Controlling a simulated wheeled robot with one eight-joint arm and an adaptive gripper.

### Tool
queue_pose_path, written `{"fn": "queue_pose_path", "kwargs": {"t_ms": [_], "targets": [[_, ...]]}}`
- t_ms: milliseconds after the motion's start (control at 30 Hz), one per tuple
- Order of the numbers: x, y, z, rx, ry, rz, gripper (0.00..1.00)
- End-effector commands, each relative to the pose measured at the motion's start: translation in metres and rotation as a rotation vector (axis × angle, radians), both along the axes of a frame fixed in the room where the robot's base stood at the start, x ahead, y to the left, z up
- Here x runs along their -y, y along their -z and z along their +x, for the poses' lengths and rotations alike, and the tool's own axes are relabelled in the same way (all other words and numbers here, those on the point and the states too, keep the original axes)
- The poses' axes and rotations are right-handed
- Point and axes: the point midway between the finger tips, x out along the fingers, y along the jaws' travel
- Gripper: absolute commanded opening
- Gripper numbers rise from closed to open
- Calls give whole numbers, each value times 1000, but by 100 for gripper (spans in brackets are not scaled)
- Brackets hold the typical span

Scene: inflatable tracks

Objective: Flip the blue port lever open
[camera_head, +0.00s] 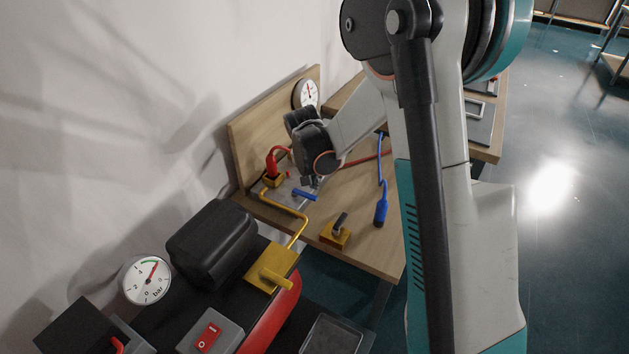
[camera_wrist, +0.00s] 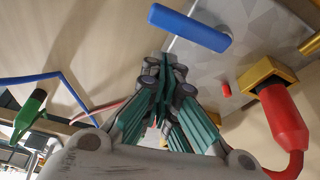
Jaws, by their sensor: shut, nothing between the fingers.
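The blue port lever (camera_head: 304,194) is a short blue bar at the grey metal plate on the wooden bench. In the wrist view the blue lever (camera_wrist: 190,28) lies just beyond my fingertips, at the top of the picture. My gripper (camera_wrist: 165,72) is shut and empty, its fingers together and pointing toward the plate. In the head view my gripper (camera_head: 311,182) is small and dark, just above the lever. I cannot tell whether the fingertips touch it. The lever's pivot is not clear in either view.
A red connector (camera_wrist: 283,117) sits in a yellow port block (camera_wrist: 262,72) close to my gripper's right. A yellow pipe (camera_head: 280,203), a yellow block with a black lever (camera_head: 336,234) and a blue connector (camera_head: 381,210) are nearby. A white wall (camera_head: 120,100) bounds the left.

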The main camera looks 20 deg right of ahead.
Motion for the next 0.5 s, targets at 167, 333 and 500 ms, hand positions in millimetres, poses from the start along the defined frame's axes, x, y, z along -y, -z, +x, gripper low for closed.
{"fn": "queue_pose_path", "kwargs": {"t_ms": [167,333,500], "targets": [[19,2,14,0,0,0,0],[7,-41,4,0,-4,0,0],[-1,-71,-3,0,-4,0,0]]}}
